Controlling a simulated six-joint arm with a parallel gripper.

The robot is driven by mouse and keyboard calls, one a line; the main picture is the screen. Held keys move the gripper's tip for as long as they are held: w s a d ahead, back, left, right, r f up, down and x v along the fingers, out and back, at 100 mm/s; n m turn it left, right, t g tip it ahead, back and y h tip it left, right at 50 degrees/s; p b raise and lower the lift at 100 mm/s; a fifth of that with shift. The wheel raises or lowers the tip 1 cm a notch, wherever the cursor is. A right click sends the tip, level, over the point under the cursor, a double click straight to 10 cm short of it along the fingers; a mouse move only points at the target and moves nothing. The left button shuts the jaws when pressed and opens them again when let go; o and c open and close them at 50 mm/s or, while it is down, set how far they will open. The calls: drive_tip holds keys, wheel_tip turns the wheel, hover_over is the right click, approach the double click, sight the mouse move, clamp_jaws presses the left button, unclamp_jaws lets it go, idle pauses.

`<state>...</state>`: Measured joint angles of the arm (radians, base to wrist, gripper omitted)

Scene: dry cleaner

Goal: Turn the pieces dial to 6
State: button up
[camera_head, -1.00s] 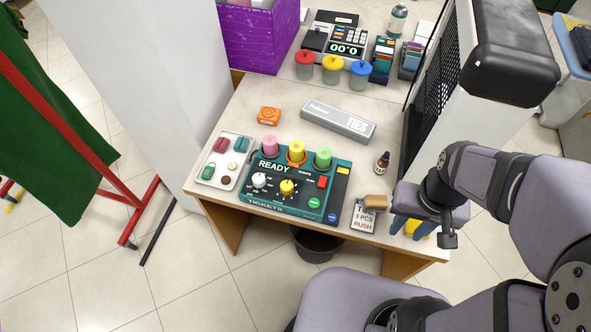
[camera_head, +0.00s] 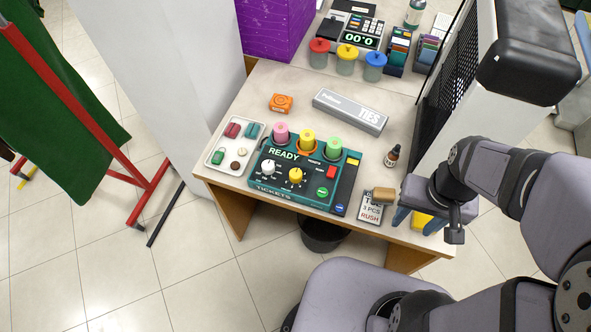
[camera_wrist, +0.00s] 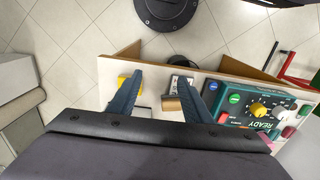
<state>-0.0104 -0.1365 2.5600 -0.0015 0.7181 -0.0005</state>
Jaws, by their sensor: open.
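The teal ticket machine (camera_head: 264,190) sits near the front edge of the counter. Its face has a white knob (camera_head: 268,168) and a yellow knob (camera_head: 295,176); the labels and pointer settings are too small to read. A READY display is behind them, with pink, yellow and green rolls on top. A card (camera_head: 370,208) reading "3 PCS RUSH" lies to its right. My gripper (camera_head: 417,219) is at the counter's front right, open and empty, right of the card and apart from the machine. In the wrist view its fingers (camera_wrist: 154,92) are spread, and the yellow knob (camera_wrist: 258,109) shows to the right.
A tan block (camera_head: 383,195) stands by the card. A small brown bottle (camera_head: 392,156) is behind it. A tray (camera_head: 214,164) of small pieces lies left of the machine. A TIES box (camera_head: 350,111) and an orange item (camera_head: 281,103) lie behind. A dark mesh panel borders the right.

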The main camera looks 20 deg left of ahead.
drive_tip(key=a+f+n+g+h, duration=0.1)
drive_tip(key=a+f+n, duration=0.25)
drive_tip(key=a, duration=0.55)
drive_tip(key=a+f+n, duration=0.3)
drive_tip(key=a+n, duration=0.2)
drive_tip(key=a, duration=0.5)
drive_tip(key=w+a+r+n, duration=0.1)
drive_tip(key=w+a+n, duration=0.1)
drive_tip(key=a+n, duration=0.1)
drive_tip(key=w+a+r+n, duration=0.2)
drive_tip(key=w+a+n, duration=0.1)
drive_tip(key=a+n, duration=0.1)
drive_tip(key=w+a+r+n+t+y, duration=0.1)
drive_tip(key=w+a+r+n, duration=0.1)
drive_tip(key=w+a+n, duration=0.1)
drive_tip(key=shift+w+a+n, duration=0.25)
drive_tip(key=shift+a+n, duration=0.3)
drive_tip(key=shift+n, duration=0.4)
drive_tip(key=shift+w+a+r+n, duration=0.1)
drive_tip(key=shift+r+n, duration=0.15)
drive_tip(key=shift+n, duration=0.85)
drive_tip(key=n, duration=0.3)
drive_tip(key=shift+s+d, duration=0.25)
drive_tip(key=n, duration=0.3)
drive_tip(key=shift+s+d, duration=0.1)
drive_tip(key=shift+f, duration=0.1)
